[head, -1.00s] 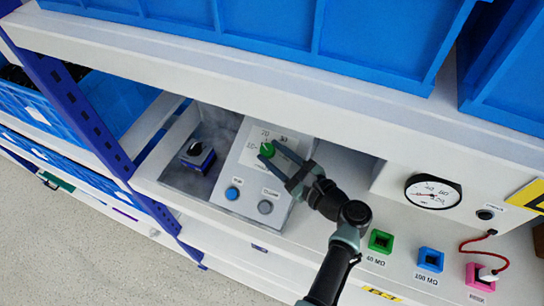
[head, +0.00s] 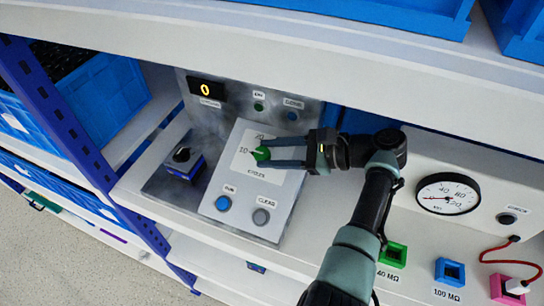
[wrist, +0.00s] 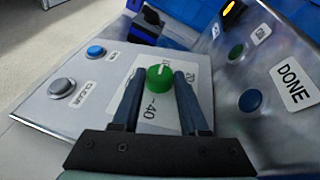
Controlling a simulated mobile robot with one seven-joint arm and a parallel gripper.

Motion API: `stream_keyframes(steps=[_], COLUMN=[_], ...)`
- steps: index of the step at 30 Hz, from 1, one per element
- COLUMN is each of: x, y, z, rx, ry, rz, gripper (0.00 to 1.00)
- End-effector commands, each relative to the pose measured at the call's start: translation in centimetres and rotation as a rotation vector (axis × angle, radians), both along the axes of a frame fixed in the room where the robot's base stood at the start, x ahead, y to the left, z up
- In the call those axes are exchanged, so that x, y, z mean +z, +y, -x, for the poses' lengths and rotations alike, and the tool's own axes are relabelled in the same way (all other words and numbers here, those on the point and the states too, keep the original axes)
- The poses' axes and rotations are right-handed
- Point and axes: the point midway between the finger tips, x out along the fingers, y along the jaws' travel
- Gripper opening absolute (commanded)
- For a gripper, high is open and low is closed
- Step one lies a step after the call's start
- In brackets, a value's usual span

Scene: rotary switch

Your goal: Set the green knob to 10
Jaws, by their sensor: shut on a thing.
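The green knob (head: 261,154) sits on a white dial plate on the sloped panel, with "10" printed to its left in the head view. My gripper (head: 259,153) reaches in from the right, its two fingers on either side of the knob and shut on it. In the wrist view the knob (wrist: 160,77) stands between the fingertips (wrist: 158,80). A short white mark on it seems to point away from my wrist; "20" shows to the right and "40" between the fingers. The fingers partly hide the dial.
A blue button (head: 223,203) and a grey button (head: 261,216) lie below the dial. A display (head: 206,90) reading 0 stands on the rear plate with small green and blue buttons. A shelf overhangs above; a gauge (head: 447,194) is at right.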

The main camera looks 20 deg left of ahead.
Motion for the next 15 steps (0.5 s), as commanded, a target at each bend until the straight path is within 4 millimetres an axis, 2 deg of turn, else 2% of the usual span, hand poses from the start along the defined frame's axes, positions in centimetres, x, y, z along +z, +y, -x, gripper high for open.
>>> stream_keyframes(steps=[12,13,15], x=[-0.03,-0.03,-0.02], y=[0.07,0.07,0.07], z=[0.09,0.09,0.08], rx=[0.010,0.010,0.009], ry=[0.002,0.002,0.002], rz=[0.004,0.004,0.003], gripper=[0.00,0.47,0.60])
